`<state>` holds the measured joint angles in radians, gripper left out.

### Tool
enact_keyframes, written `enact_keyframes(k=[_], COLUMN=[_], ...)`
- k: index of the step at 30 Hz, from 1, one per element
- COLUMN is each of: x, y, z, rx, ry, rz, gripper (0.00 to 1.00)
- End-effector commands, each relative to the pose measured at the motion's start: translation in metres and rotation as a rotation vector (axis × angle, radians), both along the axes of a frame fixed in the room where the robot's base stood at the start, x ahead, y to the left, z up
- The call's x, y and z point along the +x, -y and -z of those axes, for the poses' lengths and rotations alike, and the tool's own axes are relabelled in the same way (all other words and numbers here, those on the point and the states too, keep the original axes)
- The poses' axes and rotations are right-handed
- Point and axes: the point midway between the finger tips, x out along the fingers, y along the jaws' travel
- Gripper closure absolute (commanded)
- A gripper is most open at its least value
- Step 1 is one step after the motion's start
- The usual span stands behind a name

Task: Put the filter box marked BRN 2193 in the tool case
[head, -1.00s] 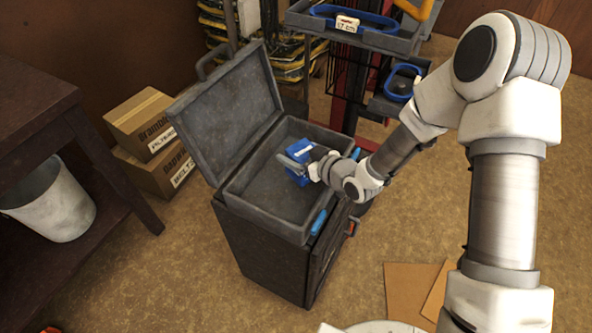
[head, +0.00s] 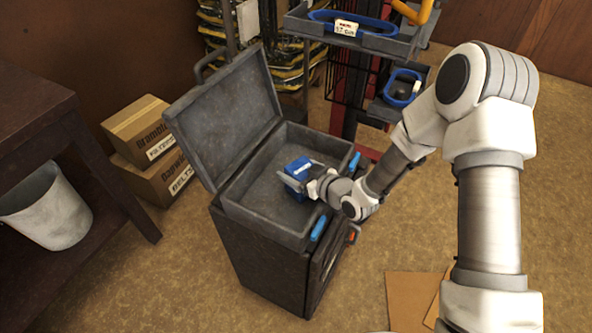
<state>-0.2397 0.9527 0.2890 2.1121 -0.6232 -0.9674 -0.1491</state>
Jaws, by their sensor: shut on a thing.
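The tool case (head: 262,222) is grey, stands open on a dark cabinet, and its lid (head: 222,118) leans back to the left. My gripper (head: 298,178) reaches in from the right and is shut on a small blue box (head: 292,188) with a pale label on top. The box is inside the outline of the case, over its right part. The label is too small to read, so I cannot tell its marking. I cannot tell whether the box touches the case floor. The rest of the case looks empty.
The case's front wall and raised lid border the opening. A rack with a grey tray (head: 390,45) and blue belts stands behind on the right. Cardboard boxes (head: 140,122), a white bin (head: 48,208) and a dark table (head: 40,100) are at left. Flat cardboard (head: 408,300) lies on the floor.

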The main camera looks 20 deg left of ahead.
Motion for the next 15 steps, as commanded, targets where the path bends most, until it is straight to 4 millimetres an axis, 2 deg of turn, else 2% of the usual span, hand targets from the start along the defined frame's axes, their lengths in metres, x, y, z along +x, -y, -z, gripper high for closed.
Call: enact_keyframes(k=[1, 7, 8, 10, 15], x=[-0.0014, -0.0024, -0.0028, -0.0028, -0.0028], y=[0.0015, 0.0024, 0.003, 0.0033, 0.0039], z=[0.0094, 0.0145, 0.0157, 0.0164, 0.0176], rx=[-0.008, -0.013, -0.015, -0.017, -0.018], ry=[-0.009, -0.014, -0.016, -0.017, -0.017], rz=[0.001, 0.0, 0.001, 0.002, 0.002], gripper=[0.93, 0.93, 0.12, 0.0, 0.0])
